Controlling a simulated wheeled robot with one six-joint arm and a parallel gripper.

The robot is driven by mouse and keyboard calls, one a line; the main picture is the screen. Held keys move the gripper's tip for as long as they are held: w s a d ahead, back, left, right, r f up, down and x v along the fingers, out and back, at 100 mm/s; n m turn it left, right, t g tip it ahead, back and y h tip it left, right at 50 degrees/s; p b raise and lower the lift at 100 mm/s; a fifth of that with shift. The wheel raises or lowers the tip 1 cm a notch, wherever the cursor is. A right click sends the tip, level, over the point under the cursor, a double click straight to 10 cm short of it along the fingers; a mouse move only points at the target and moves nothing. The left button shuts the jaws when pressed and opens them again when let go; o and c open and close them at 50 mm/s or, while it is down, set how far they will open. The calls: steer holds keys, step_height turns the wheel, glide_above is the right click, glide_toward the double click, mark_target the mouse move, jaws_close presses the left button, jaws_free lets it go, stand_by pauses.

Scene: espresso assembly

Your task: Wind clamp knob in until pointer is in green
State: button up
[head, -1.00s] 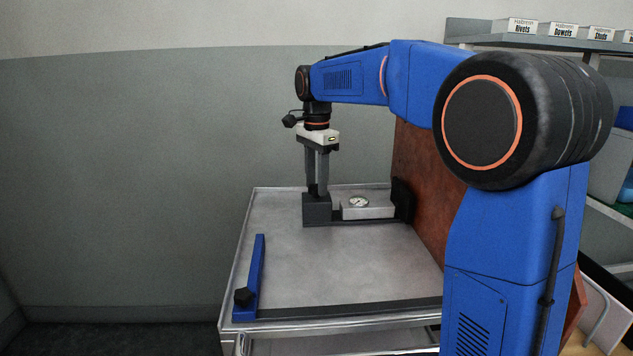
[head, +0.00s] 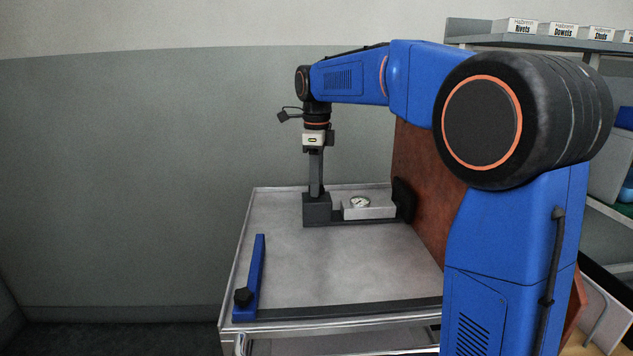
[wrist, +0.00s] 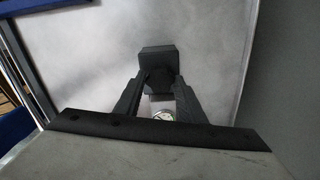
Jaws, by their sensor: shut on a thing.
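The clamp stands at the back of the grey tabletop: a dark block (head: 317,210) at the left, a dark bar, and a silver block (head: 370,210) with a round dial gauge (head: 360,202) on top. My gripper (head: 316,190) points straight down over the dark block, its fingers shut on the knob, which they hide. In the wrist view the fingers meet at the dark block (wrist: 157,58), and the gauge (wrist: 163,115) shows between them. The dial is too small to tell whether its pointer lies in green.
A black pad (head: 403,199) stands at the clamp's right end, against a brown upright board (head: 418,185). The middle of the tabletop (head: 340,265) is bare.

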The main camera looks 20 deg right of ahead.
stand_by(0.3)
steer(key=o, duration=1)
steer(key=shift+o, duration=0.2)
steer(key=shift+r, duration=0.1)
step_height(320, 180, up, 17)
steer(key=shift+s+r, duration=0.1)
